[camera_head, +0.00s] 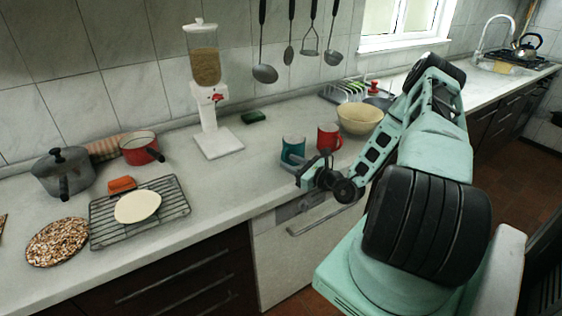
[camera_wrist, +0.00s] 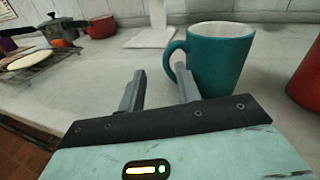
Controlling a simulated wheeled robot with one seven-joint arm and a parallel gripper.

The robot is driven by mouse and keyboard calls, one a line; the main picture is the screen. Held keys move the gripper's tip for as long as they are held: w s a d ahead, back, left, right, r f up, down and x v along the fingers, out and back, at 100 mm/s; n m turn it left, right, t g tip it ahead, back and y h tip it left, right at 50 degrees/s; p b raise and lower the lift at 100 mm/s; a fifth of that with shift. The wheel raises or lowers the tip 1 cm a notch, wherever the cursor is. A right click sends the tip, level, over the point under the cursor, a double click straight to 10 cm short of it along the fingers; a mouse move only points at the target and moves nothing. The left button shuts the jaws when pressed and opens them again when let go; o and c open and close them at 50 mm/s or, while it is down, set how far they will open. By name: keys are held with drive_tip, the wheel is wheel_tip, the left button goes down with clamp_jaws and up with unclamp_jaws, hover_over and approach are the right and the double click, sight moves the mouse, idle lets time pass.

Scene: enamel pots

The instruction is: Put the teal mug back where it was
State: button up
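The teal mug (camera_head: 293,146) stands upright on the pale counter (camera_head: 250,165), near its front edge. In the wrist view the mug (camera_wrist: 222,65) is just ahead and to the right, with its handle (camera_wrist: 169,57) on its left side. My gripper (camera_wrist: 160,70) is open, with a clear gap between its fingers. Its right finger overlaps the handle loop in the picture; I cannot tell whether they touch. The left finger is left of the handle, apart from it. In the head view my gripper (camera_head: 295,164) is low beside the mug, covering its lower part.
A red mug (camera_head: 329,138) stands close right of the teal mug. A cream bowl (camera_head: 359,119) and dish rack (camera_head: 344,91) are behind it. A cereal dispenser (camera_head: 207,95) and green sponge (camera_head: 253,117) stand behind left. The counter left of the teal mug is clear.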

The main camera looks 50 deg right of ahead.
drive_tip(key=s+b, duration=0.2)
drive_tip(key=s, duration=0.9)
drive_tip(key=shift+d+r, duration=0.2)
drive_tip(key=shift+d, duration=0.1)
drive_tip(key=shift+s, duration=0.1)
